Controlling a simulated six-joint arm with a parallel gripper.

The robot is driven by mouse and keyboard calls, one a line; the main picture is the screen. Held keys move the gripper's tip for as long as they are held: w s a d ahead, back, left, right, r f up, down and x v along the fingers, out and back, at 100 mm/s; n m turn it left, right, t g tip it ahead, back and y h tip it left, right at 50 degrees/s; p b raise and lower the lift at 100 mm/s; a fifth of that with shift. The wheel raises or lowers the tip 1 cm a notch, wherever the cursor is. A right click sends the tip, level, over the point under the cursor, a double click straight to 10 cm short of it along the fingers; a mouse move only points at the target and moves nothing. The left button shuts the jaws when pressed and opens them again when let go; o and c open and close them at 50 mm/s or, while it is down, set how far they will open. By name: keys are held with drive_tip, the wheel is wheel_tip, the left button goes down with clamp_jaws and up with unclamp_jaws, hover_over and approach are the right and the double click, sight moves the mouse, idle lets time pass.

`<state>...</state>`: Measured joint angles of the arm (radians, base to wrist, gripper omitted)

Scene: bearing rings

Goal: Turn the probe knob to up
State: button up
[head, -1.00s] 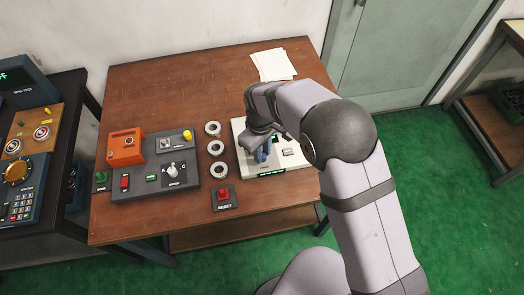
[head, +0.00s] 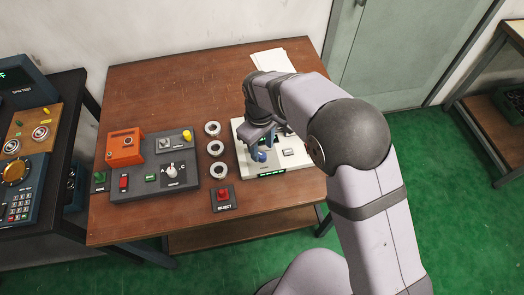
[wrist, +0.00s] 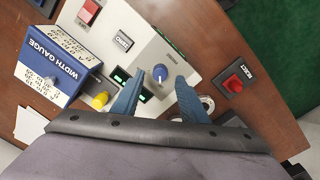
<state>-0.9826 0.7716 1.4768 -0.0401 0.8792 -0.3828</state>
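A round blue knob (wrist: 161,73) with a pale mark stands on the white panel (wrist: 203,52) in the wrist view; the exact direction of its pointer is hard to read. My gripper (wrist: 159,83) is open, with one blue finger on each side of the knob in the picture and visible gaps to it. Whether the fingers are down at knob height cannot be told. In the head view my gripper (head: 259,153) is over the white panel (head: 247,164) on the wooden table, and my wrist hides much of that area.
The panel area also holds a blue width gauge box (wrist: 57,66), a yellow knob (wrist: 100,101), green displays and a small button (wrist: 123,41). A red reject button (wrist: 234,83) is to the right. Metal rings (head: 218,170) and a dark control box (head: 130,193) lie left in the head view.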

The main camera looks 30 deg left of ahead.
sight(260, 153)
drive_tip(key=shift+r+b, duration=0.35)
drive_tip(key=shift+r, duration=1.85)
